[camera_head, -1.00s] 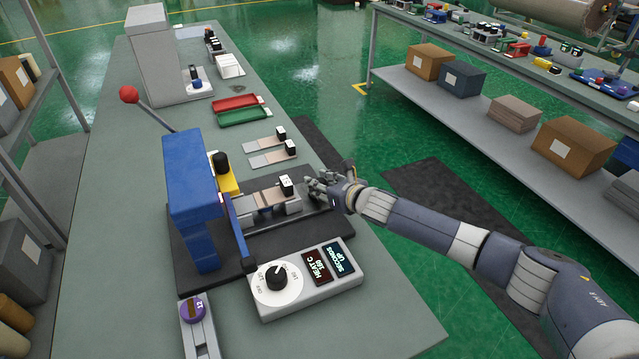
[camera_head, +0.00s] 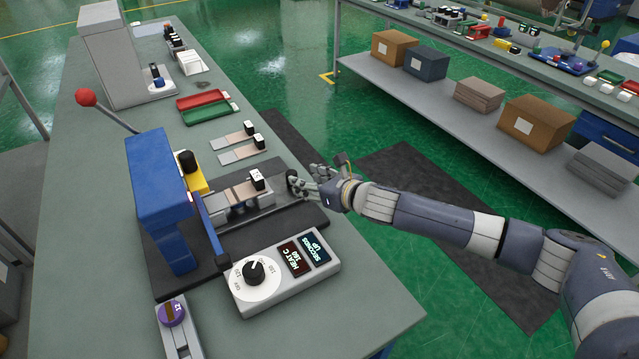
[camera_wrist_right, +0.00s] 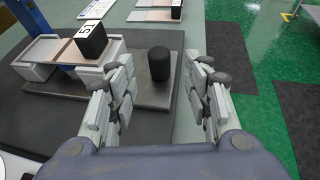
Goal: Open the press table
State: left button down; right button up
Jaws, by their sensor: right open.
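The blue press (camera_head: 165,185) with a red-balled lever (camera_head: 86,97) stands on a dark base on the workbench. Its press table (camera_head: 283,208), a grey metal plate, reaches out to the right; it also shows in the wrist view (camera_wrist_right: 152,92). A black knob (camera_wrist_right: 160,62) stands upright at its outer end. My right gripper (camera_head: 306,181) is beside this end. In the wrist view my gripper (camera_wrist_right: 158,66) is open, its fingers left and right of the knob with gaps showing. I cannot tell its depth relative to the knob. My left gripper is not in view.
A control box (camera_head: 284,270) with a dial and displays stands in front of the press. Two flat strips with black blocks (camera_head: 241,143) lie behind it. Red (camera_head: 203,99) and green trays lie farther back. Free floor is right of the bench.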

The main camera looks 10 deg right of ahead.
jog(key=shift+v, duration=2.15)
jog(key=shift+f, duration=0.15)
